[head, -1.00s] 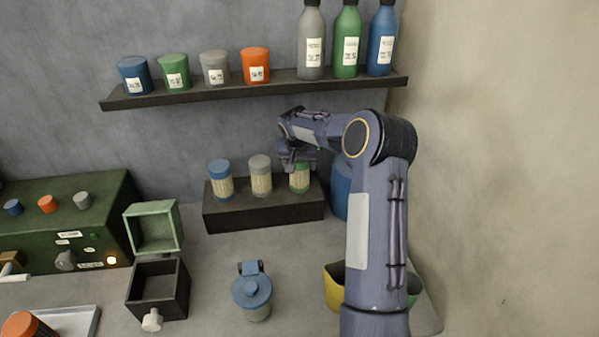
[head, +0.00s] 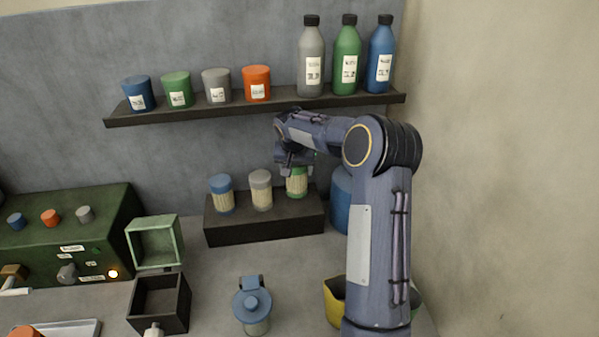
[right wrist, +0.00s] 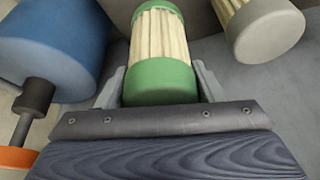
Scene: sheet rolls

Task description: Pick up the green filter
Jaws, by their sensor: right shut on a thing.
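The green filter (head: 297,184) has green end caps and a pale pleated body. It is upright at the right end of the dark stand (head: 265,230) and appears raised slightly above it. My right gripper (head: 294,164) is shut on it from above. In the right wrist view the filter (right wrist: 160,82) sits between the two fingers of my gripper (right wrist: 157,86). A grey-capped filter (head: 261,190) and a blue-capped filter (head: 221,194) stand on the dark stand to its left. My left gripper is not in view.
A blue container (head: 341,205) stands close right of the stand. The shelf (head: 250,110) above holds several cups and bottles. In front are a blue-lidded canister (head: 252,305), an open dark box (head: 160,300) and a yellow bin (head: 334,300) partly behind my arm.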

